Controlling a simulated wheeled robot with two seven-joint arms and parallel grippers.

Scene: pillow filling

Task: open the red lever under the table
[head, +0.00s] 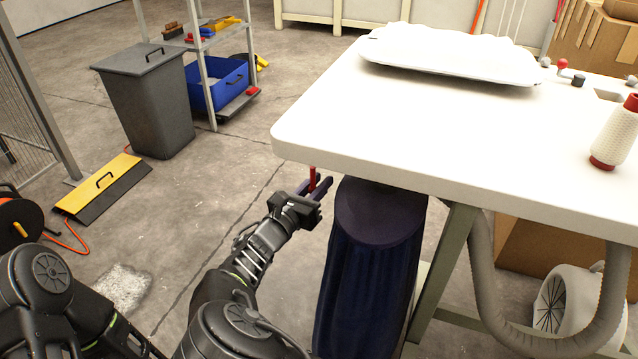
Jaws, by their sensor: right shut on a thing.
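The red lever (313,178) hangs below the near left edge of the white table (420,140). Only a short red length of it shows; its top is hidden by the table. My right gripper (319,187) is under the table edge, shut on the red lever. My left arm shows at the bottom left, but its gripper is out of the picture.
A dark blue fabric-covered cylinder (365,270) stands under the table, close to the right of my right gripper. A ribbed hose (487,290) and a table leg (440,270) are further right.

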